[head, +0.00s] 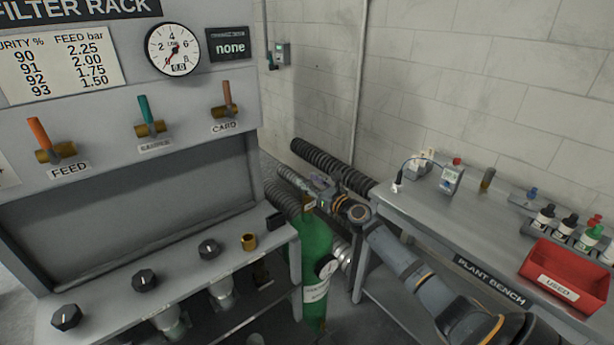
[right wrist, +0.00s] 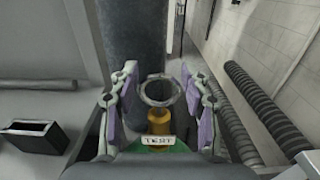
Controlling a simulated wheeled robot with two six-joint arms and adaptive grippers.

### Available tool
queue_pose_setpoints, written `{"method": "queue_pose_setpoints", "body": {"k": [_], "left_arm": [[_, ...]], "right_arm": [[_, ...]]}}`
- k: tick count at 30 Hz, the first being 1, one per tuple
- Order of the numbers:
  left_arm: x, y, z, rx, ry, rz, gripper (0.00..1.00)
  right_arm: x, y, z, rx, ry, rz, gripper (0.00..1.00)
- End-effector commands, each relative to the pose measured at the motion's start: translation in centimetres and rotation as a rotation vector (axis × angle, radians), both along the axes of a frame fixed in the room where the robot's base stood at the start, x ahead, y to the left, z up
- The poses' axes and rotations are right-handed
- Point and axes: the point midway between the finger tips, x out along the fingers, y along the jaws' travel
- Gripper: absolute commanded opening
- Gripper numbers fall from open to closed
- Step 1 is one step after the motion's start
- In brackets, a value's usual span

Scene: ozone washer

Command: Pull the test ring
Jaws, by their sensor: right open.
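The test ring (right wrist: 160,103) is a grey metal loop on a brass fitting (right wrist: 159,122) above a label reading TEST (right wrist: 159,141). It sits at the top of a green cylinder (head: 315,246), upright between the rack and the bench in the head view. My right gripper (right wrist: 158,84) is open, with one finger on each side of the ring. I see gaps between the fingers and the ring. In the head view my right gripper (head: 308,187) is at the cylinder's top and hides the ring. My left gripper is not in view.
The filter rack stands at left, with a shelf (head: 180,285) carrying black knobs and a brass cup (head: 249,241). The plant bench (head: 430,205) is at right, with a red USED bin (head: 563,282). Dark corrugated hoses (head: 325,164) run behind the cylinder.

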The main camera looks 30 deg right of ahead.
Motion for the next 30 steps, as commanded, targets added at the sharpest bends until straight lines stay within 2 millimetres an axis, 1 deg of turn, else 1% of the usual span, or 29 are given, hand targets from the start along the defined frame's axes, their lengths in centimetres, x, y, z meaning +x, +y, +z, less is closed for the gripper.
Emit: {"method": "queue_pose_setpoints", "body": {"k": [1, 4, 12, 13, 23, 30], "left_arm": [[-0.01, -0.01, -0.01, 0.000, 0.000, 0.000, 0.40], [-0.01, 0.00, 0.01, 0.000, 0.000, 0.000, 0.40], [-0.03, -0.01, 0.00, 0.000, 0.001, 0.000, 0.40], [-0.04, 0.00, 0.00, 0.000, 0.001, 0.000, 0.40], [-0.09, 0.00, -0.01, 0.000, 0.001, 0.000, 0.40], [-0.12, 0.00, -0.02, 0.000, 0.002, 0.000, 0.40]], "right_arm": [[0.58, 0.05, -0.02, 0.003, -0.001, -0.001, 0.47], [1.19, 0.13, -0.09, 0.001, 0.000, 0.001, 0.47], [1.40, 0.19, -0.14, 0.000, 0.002, 0.002, 0.47], [1.39, 0.19, -0.14, 0.000, 0.002, 0.002, 0.46], [1.35, 0.17, -0.21, 0.001, 0.003, 0.001, 0.01], [1.32, 0.16, -0.35, 0.001, 0.005, 0.002, 0.00]]}}
